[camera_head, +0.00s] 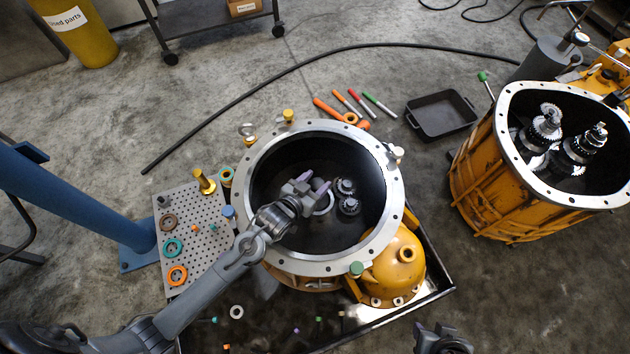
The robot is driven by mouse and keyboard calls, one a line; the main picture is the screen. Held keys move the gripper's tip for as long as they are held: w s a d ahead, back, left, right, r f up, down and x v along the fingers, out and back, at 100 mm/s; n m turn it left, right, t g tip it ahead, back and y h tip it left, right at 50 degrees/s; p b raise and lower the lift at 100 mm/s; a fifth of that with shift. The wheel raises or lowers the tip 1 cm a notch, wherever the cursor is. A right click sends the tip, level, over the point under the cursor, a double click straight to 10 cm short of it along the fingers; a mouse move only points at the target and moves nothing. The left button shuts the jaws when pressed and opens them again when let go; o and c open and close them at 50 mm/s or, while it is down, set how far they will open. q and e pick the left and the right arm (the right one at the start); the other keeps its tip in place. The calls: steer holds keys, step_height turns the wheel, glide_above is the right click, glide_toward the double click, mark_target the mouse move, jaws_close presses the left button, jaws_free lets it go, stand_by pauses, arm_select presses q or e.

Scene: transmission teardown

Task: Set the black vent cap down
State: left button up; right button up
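My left gripper (313,183) reaches over the open round housing (260,250). Its two purple fingertips are apart, and I see nothing between them. A small dark part (163,201) on the perforated board (203,222) may be the black vent cap, but it is too small to be sure. My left gripper is well to the right of that part. My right gripper (441,340) shows only in part at the bottom edge. Its fingers are not clear.
Dark gears (348,206) sit inside the round housing. A yellow domed cover (394,266) stands at its lower right. A second yellow housing (480,185) with gear shafts stands at the right. An empty black tray (441,115) and coloured markers (379,104) lie behind.

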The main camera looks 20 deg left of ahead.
arm_select(q)
steer(key=shift+o, duration=1.3)
steer(key=shift+r, duration=0.65)
steer(key=s+a+r+p, duration=0.1)
steer(key=s+r+p, duration=0.1)
steer(key=s, duration=0.4)
steer(key=s+a+r+g+p, duration=0.1)
steer(key=s+r+p, duration=0.1)
steer(key=s+p, duration=0.2)
steer(key=shift+v, duration=0.95)
steer(key=s+a+r+g, duration=0.1)
steer(key=s+g, duration=0.2)
steer(key=s, duration=0.1)
steer(key=s+r+g+y, duration=0.1)
steer(key=s+g, duration=0.2)
steer(key=s, duration=0.2)
steer(key=s+a+r+g+y, duration=0.1)
steer(key=s+g, duration=0.1)
steer(key=s, duration=0.3)
steer(key=shift+a+r+g, duration=0.4)
steer(key=shift+c, duration=1.2)
